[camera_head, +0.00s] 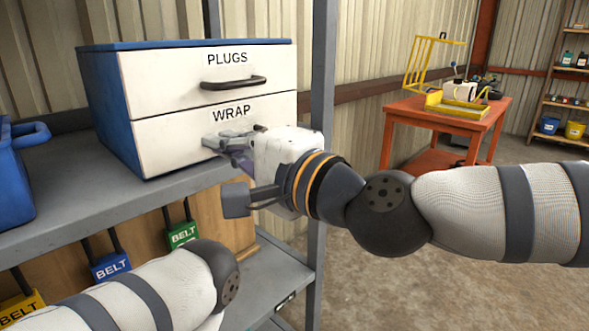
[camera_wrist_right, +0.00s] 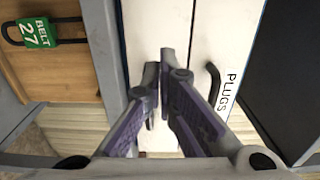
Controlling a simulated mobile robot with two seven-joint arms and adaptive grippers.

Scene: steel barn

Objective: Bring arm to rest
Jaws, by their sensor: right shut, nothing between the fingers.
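My right gripper (camera_head: 218,143) is in front of the lower drawer (camera_head: 160,143), marked WRAP, of a blue cabinet with white drawer fronts. Its fingers are shut and empty; they also show in the right wrist view (camera_wrist_right: 160,75), tips together before the drawer front. The WRAP handle is mostly hidden behind the gripper, and I cannot tell whether the fingers touch it. The upper drawer (camera_head: 150,80), marked PLUGS, has a dark handle (camera_head: 234,82). Both drawers look closed. My left arm comes in at the lower left; its gripper is out of view.
The cabinet stands on a grey steel shelf (camera_head: 75,190) with an upright post (camera_head: 322,90) close to my right wrist. A blue bin (camera_head: 15,175) is at the left. Padlocks marked BELT (camera_head: 182,235) hang below. An orange table (camera_head: 445,115) stands farther back, with open floor before it.

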